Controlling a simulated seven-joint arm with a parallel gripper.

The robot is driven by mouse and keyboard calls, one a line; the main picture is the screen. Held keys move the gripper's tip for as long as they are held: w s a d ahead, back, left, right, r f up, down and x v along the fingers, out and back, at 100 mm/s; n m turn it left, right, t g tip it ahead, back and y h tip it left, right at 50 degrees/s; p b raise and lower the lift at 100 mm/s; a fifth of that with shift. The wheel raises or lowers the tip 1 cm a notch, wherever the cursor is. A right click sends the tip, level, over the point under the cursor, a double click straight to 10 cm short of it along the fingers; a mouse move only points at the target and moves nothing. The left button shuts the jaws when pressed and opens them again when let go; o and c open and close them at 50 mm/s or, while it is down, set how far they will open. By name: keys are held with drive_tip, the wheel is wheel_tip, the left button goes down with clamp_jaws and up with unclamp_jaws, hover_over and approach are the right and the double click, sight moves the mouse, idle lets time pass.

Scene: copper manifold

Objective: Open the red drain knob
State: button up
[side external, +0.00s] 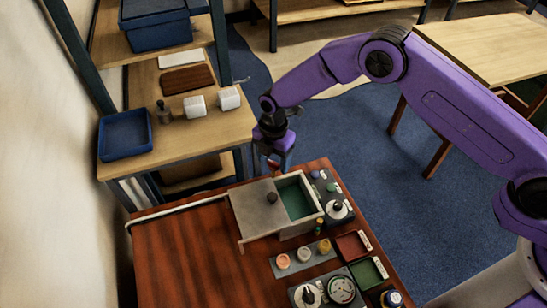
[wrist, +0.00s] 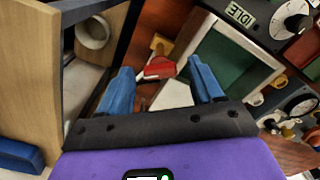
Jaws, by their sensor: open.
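The red drain knob (wrist: 158,68) shows in the wrist view as a small red handle beside a brass-coloured fitting (wrist: 161,45), at the outer side of a pale box with a green inside (wrist: 222,48). In the side external view a small bit of red (side external: 273,164) shows just under my gripper (side external: 280,155), by the back of the box. My gripper, with blue fingers, is open (wrist: 160,72) in the wrist view, and the knob appears in the gap between the fingertips. I cannot tell whether a finger touches it. Part of the fitting is hidden.
The box's grey lid (side external: 255,210) is slid partly aside, with a dark knob on it. Dials and a display (wrist: 240,13) stand beside the box. Small trays (side external: 368,272) and jars sit nearer. A wooden shelf (side external: 200,130) stands behind. The left of the red-brown table (side external: 180,260) is clear.

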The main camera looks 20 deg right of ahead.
drive_tip(key=c, duration=1.1)
drive_tip(key=shift+o, duration=0.2)
drive_tip(key=shift+m, duration=0.4)
drive_tip(key=m, duration=0.2)
drive_tip(key=shift+m, duration=2.3)
drive_tip(key=o, duration=1.1)
drive_tip(key=shift+c, duration=0.2)
